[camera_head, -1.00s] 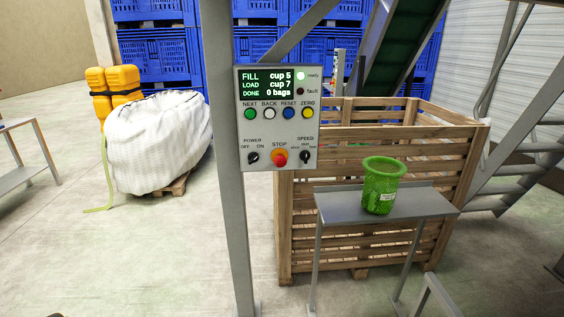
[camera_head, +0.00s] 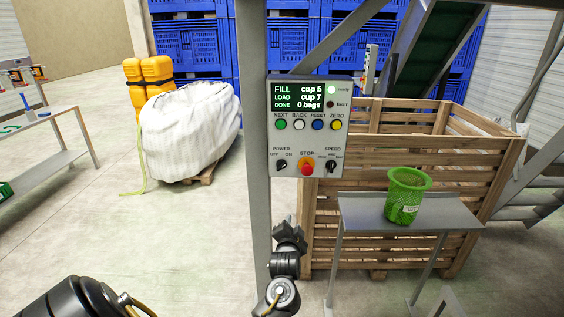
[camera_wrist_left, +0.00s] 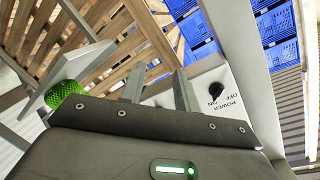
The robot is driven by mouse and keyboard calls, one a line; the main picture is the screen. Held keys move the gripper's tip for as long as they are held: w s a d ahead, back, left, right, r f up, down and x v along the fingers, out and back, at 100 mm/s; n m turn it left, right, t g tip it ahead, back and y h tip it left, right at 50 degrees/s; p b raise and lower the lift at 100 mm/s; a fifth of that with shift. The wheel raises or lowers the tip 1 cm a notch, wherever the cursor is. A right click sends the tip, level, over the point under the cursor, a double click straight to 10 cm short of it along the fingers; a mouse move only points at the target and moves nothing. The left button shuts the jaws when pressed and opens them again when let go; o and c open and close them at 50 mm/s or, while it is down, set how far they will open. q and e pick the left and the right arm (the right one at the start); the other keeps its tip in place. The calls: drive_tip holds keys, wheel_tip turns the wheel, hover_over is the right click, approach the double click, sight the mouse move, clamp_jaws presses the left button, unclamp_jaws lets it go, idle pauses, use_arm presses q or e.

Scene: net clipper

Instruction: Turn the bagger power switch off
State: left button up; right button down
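The grey control box (camera_head: 310,145) hangs on a grey post, with a lit screen and several coloured buttons. Its black power switch (camera_head: 282,165) is at the lower left, under the OFF and ON labels. In the left wrist view the power switch (camera_wrist_left: 216,94) shows upside down, its pointer seemingly toward ON. My left gripper (camera_head: 288,229) is below the box, in front of the post, apart from the switch. In the left wrist view its two fingers (camera_wrist_left: 158,90) stand apart with nothing between them; the switch is to their right. My right gripper is not in view.
A red stop button (camera_head: 306,169) and a speed knob (camera_head: 331,166) sit right of the power switch. A green net cup (camera_head: 404,196) stands on a small grey table (camera_head: 450,215) before a wooden crate (camera_head: 480,180). A white sack (camera_head: 190,137) stands back left.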

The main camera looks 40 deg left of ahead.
sight(282, 167)
use_arm(q)
drive_tip(key=s+a+r+n+y+p, duration=0.1)
drive_tip(key=s+a+r+n+y, duration=0.15)
drive_tip(key=r, duration=1.25)
drive_tip(key=shift+m+t, duration=0.3)
drive_tip(key=shift+m, duration=0.15)
drive_tip(key=x, duration=0.6)
drive_tip(key=p+x, duration=0.1)
drive_tip(key=x, duration=0.5)
drive_tip(key=shift+s+f, duration=0.1)
drive_tip(key=shift+f, duration=0.1)
drive_tip(key=shift+a, duration=0.1)
clamp_jaws()
